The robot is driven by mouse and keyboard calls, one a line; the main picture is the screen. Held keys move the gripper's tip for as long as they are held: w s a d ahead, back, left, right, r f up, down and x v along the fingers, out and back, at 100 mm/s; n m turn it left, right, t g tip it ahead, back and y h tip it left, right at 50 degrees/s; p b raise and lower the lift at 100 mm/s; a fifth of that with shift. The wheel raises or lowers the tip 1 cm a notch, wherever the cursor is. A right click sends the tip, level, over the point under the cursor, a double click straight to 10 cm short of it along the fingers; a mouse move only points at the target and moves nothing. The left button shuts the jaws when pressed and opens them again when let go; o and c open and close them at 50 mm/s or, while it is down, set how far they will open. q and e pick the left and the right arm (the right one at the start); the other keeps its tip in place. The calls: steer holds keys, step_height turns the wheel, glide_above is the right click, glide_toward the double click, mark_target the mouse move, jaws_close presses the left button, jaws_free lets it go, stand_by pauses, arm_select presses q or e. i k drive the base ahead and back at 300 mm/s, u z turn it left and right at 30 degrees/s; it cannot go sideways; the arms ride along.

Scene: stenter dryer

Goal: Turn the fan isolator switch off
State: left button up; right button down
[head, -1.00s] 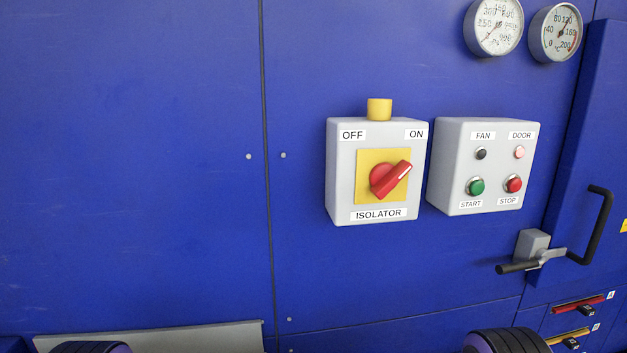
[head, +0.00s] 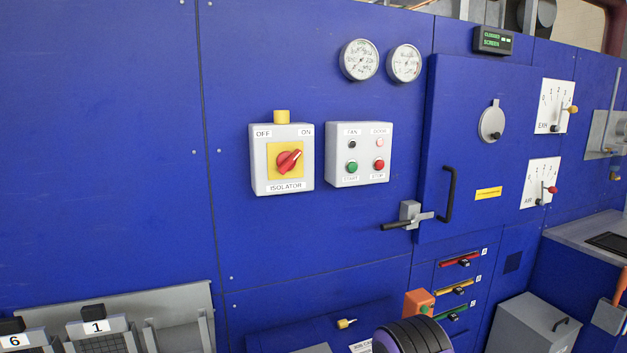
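The isolator box (head: 282,158) is a light grey box on the blue panel, with a yellow plate and a yellow gland on top. Its red rotary knob (head: 289,161) points up and right, toward the ON label (head: 306,131); the OFF label (head: 263,134) is at the upper left. Nothing touches the knob. Part of my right arm shows at the bottom, right of centre. Neither gripper is visible in the head view.
A grey fan and door button box (head: 358,154) sits right of the isolator. Farther right are a door handle (head: 448,195) and a protruding latch (head: 409,215). A rack with numbered bins (head: 97,327) stands at the lower left. The panel left of the isolator is clear.

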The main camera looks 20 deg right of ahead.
mark_target(286, 161)
steer(key=k, duration=0.9)
steer(key=z, duration=0.35)
steer(key=i, duration=1.7)
